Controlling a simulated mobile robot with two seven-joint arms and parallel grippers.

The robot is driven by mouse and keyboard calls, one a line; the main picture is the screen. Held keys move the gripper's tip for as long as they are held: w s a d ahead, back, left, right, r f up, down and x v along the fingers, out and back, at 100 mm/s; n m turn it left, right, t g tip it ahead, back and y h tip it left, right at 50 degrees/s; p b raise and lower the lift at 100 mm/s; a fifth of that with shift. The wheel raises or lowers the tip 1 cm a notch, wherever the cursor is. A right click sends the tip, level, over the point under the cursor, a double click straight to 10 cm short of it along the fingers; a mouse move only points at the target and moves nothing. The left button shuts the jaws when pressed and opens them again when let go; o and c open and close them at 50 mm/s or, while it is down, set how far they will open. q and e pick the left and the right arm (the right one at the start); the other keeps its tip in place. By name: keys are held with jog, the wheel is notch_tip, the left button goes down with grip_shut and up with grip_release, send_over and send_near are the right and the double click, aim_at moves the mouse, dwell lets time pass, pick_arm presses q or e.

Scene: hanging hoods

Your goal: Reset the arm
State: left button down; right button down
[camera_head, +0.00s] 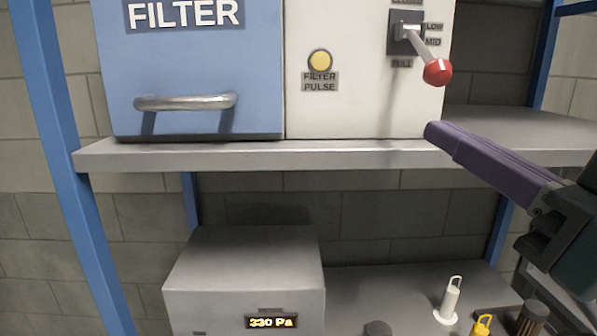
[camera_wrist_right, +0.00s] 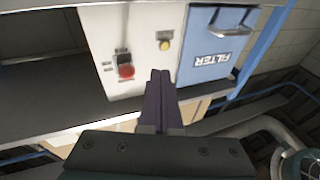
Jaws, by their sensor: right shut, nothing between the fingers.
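My right gripper (camera_head: 440,138) comes in from the right in the head view, its purple fingers pressed together and empty. Its tip is just below and apart from the red knob (camera_head: 437,72) of the control lever, in front of the shelf edge. In the right wrist view the shut fingers (camera_wrist_right: 160,75) point toward the white panel (camera_wrist_right: 138,40), with the red knob (camera_wrist_right: 125,71) to their left. My left gripper is not in view.
A blue filter door (camera_head: 198,65) with a metal handle (camera_head: 185,102) and a yellow filter pulse button (camera_head: 319,61) sit above the shelf (camera_head: 250,155). Below stand a grey box (camera_head: 245,265) with a 330 Pa display, a white hook-topped item (camera_head: 449,302) and a yellow one (camera_head: 482,326).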

jog(key=s+d+f+m+g+h+p, duration=0.25)
jog(key=s+f+g+h+p, duration=0.25)
jog(key=f+g, duration=0.25)
jog(key=s+d+f+g+h+p, duration=0.1)
jog(key=s+g, duration=0.3)
jog(key=s, duration=0.4)
jog(key=s+d+f+g+h+p, duration=0.1)
jog(key=s+d+f+g+p, duration=0.1)
jog(key=s+f+g, duration=0.2)
jog(key=s, duration=0.3)
jog(key=shift+s+d+f+n, duration=0.2)
jog(key=shift+s+f+n, duration=0.05)
jog(key=shift+s+n, duration=0.1)
dwell(0.4)
